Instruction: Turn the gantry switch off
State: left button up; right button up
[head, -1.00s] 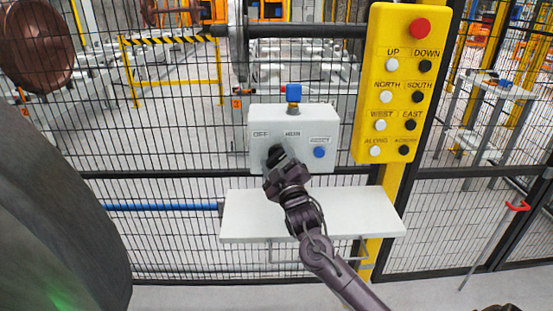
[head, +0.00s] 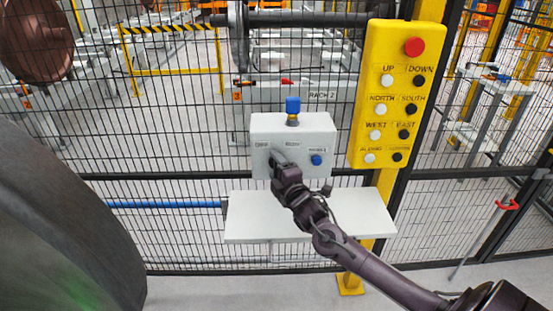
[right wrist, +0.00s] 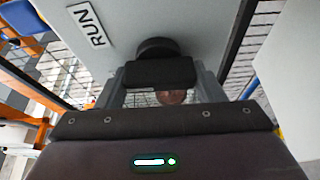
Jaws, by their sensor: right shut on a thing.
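The gantry switch is a black rotary knob (right wrist: 157,48) on the front of a light grey control box (head: 262,122). In the right wrist view its black handle bar lies between my two fingers, and the RUN label (right wrist: 92,27) shows to its left. My right gripper (head: 277,156) is at the lower left of the box front and hides most of the knob in the head view. In the right wrist view the gripper (right wrist: 160,85) is shut on the handle. The knob's exact pointing is hard to read. My left gripper is not in view.
The box has a blue button (head: 316,160) and a blue-topped lamp (head: 292,105). A white shelf (head: 250,225) sits below. A yellow button panel (head: 392,120) with a red button (head: 414,46) hangs to the right. Black mesh fence stands behind.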

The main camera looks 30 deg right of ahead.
jog(key=n+g+p, duration=0.1)
jog(key=n+p, duration=0.2)
jog(key=n, duration=0.1)
jog(key=shift+r+g, duration=0.1)
jog(key=shift+g, duration=0.3)
jog(key=shift+n+g+p, duration=0.5)
jog(key=shift+n+p, duration=0.15)
jog(key=shift+n, duration=0.25)
jog(key=shift+f+n+g+h+p, duration=0.3)
jog(key=shift+n+g+h, duration=0.2)
jog(key=shift+n, duration=0.4)
jog(key=o, duration=1)
jog(key=shift+s, duration=0.15)
jog(key=b+v, duration=0.1)
jog(key=v, duration=0.6)
jog(key=shift+s+a+r, duration=0.1)
jog(key=shift+s, duration=0.2)
